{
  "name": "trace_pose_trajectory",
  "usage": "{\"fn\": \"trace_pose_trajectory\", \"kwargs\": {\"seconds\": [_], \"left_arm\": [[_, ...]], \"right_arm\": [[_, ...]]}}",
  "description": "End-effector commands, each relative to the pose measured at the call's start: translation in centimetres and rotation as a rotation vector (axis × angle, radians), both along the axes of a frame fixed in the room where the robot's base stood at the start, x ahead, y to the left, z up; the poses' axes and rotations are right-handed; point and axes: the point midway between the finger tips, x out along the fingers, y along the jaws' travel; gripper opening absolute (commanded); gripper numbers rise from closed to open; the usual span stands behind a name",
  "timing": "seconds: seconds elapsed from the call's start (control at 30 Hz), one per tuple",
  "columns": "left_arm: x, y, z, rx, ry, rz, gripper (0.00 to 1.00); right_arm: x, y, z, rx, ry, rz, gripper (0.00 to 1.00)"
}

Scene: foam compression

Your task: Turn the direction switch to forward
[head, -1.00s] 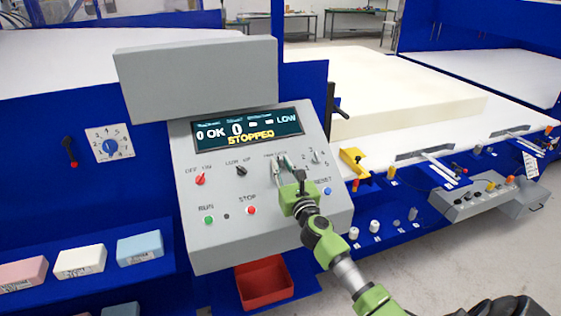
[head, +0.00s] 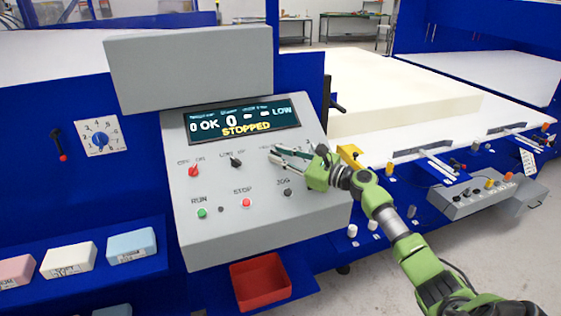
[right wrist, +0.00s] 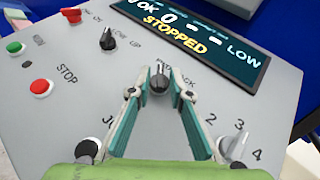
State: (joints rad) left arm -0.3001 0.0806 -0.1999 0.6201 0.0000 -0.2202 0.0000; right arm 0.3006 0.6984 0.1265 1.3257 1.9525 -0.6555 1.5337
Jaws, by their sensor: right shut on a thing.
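The direction switch (right wrist: 158,86), a small black knob marked with a partly covered label ending in "BACK", is on the grey sloped control panel (head: 235,215). In the right wrist view it sits between the fingertips of my right gripper (right wrist: 160,78), which is shut on it. In the head view my right gripper (head: 279,152) reaches in from the right, its fingers pointing left and hiding the knob. The display (head: 243,122) reads "STOPPED". My left gripper is not in view.
Nearby on the panel are a red off/on knob (head: 194,171), a black low/up knob (head: 236,162), a green run button (head: 202,213), a red stop button (head: 246,203) and a grey numbered knob (right wrist: 238,147). A red bin (head: 261,282) is below. A foam block (head: 400,95) lies behind.

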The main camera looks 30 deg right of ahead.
Motion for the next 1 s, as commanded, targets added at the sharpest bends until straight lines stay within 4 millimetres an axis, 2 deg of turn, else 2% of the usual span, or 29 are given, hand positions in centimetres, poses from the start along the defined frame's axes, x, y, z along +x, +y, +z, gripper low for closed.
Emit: {"fn": "trace_pose_trajectory", "kwargs": {"seconds": [0.53,0.57,0.87,1.0], "left_arm": [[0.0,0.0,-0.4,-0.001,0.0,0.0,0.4],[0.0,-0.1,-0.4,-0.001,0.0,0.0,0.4],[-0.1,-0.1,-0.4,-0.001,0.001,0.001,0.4],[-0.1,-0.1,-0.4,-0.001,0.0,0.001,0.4]], "right_arm": [[0.0,0.0,-0.1,-0.014,0.005,0.023,0.0],[0.0,0.0,-0.1,-0.014,0.005,0.023,0.23],[-0.1,0.0,-0.1,-0.013,0.005,0.022,0.23],[-1.1,-0.5,-0.1,-0.013,0.005,0.021,0.23]]}}
